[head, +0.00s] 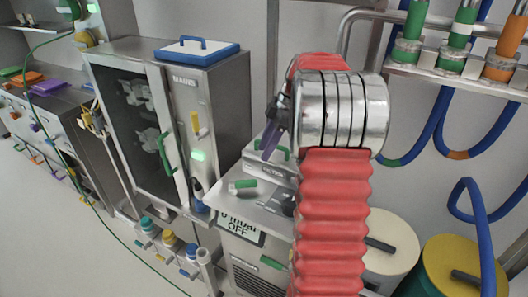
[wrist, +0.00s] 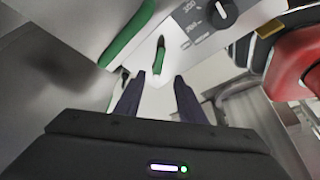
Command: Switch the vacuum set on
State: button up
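The vacuum set is a grey metal unit (head: 235,262) at the lower middle of the head view. Its display (head: 241,229) reads "0 mbar OFF". My gripper (head: 266,146) is above and behind this top, partly hidden by my red arm sleeve. In the wrist view my gripper (wrist: 158,82) shows two dark fingers apart with nothing between them. Beyond the fingertips is a small green lever (wrist: 160,55) on a pale surface; I cannot tell whether it is the switch.
A black knob (wrist: 222,12) with a printed scale and a long green handle (wrist: 128,33) are near the fingers. A steel cabinet (head: 212,95) stands to the left. Cream (head: 392,238) and yellow-topped (head: 450,262) drums stand at right. Blue hoses (head: 478,225) hang there.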

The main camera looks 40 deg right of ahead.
jog(key=shift+a+r, duration=0.15)
jog(key=shift+a, duration=0.15)
jog(key=c, duration=0.3)
jog(key=a+r, duration=0.1)
jog(key=a, duration=0.2)
jog(key=s+a+r+m, duration=0.1)
jog(key=a, duration=0.1)
jog(key=s+a+r+m+h, duration=0.1)
jog(key=a+r, duration=0.1)
jog(key=a, duration=0.1)
jog(key=shift+a, duration=0.3)
grip_shut()
jog(key=s+a+m+t+h, duration=0.2)
jog(key=s+a+m, duration=0.8)
jog(key=s+a, duration=0.9)
jog(key=shift+s+a+f+t+h, duration=0.15)
jog(key=shift+s+a+t+h, duration=0.2)
jog(key=shift+a+t, duration=0.6)
jog(key=shift+w+a, duration=0.1)
jog(key=shift+a, duration=0.15)
